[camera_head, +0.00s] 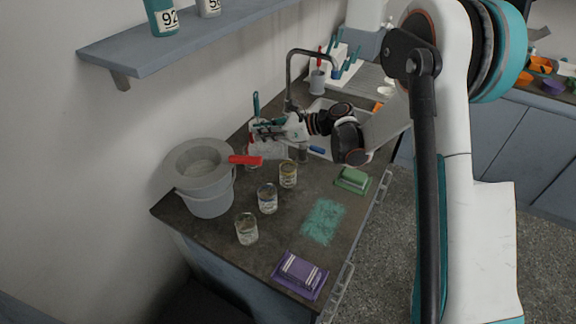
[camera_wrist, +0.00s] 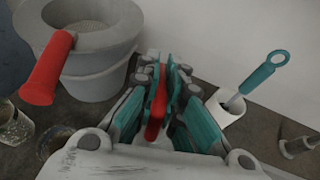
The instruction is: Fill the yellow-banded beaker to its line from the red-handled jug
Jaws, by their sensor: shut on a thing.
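My gripper (camera_head: 262,130) is over the back of the counter, left of the tap. In the wrist view, its teal fingers (camera_wrist: 158,100) are closed around a red handle (camera_wrist: 157,106). A clear jug (camera_head: 270,151) shows below the gripper in the head view; most of its body is hidden in the wrist view. Three glass beakers stand in a row on the counter: a far one (camera_head: 288,174) with a yellowish band, a middle one (camera_head: 267,199) and a near one (camera_head: 246,229). Their fill lines are too small to read.
A teal-handled tool (camera_wrist: 262,75) stands in a white holder (camera_wrist: 226,106). The tap (camera_head: 288,85) rises behind.

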